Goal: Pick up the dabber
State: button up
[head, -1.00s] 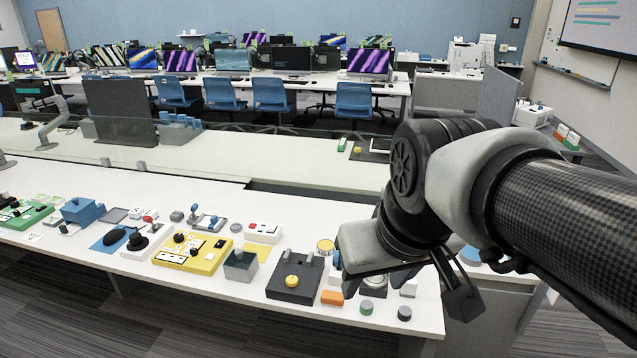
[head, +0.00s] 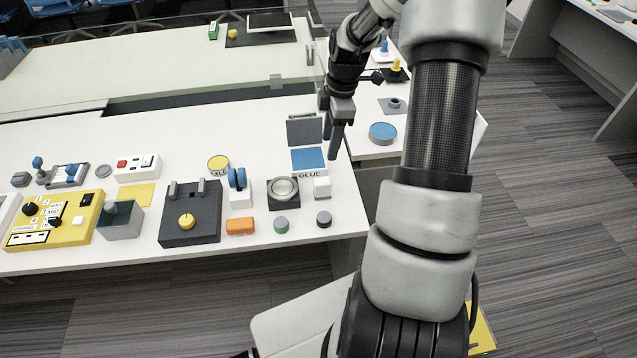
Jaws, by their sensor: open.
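My gripper (head: 335,150) points down at the right end of the front white table, beside the blue square pad (head: 309,159) labelled GLUE. Its jaws are open, and I see nothing between them. I cannot tell for sure which thing is the dabber. Small upright pieces stand on the side table beyond my gripper: a blue-topped one (head: 384,47) and a yellow one on a dark base (head: 396,72). A blue-topped piece on a white block (head: 238,186) stands on the front table, left of the gripper. My arm hides part of the side table.
A round blue disc (head: 382,133) and a grey block with a round top (head: 393,105) lie right of my gripper. A dark box with a yellow knob (head: 188,220), an orange block (head: 239,227) and a silver dome (head: 284,188) stand along the front table's edge.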

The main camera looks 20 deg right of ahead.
send_near(323, 181)
jog(key=f, duration=0.5)
jog(key=shift+w+a+f, duration=0.2)
jog(key=shift+w+a, duration=0.05)
jog(key=shift+w, duration=0.1)
jog(key=shift+s+a+f, duration=0.1)
jog(key=shift+a+f, duration=0.1)
jog(key=shift+f, duration=1.15)
jog(key=shift+s+a+f, duration=0.1)
jog(key=shift+a+f, duration=0.05)
jog(key=shift+f, duration=1.2)
jog(key=c, duration=1.1)
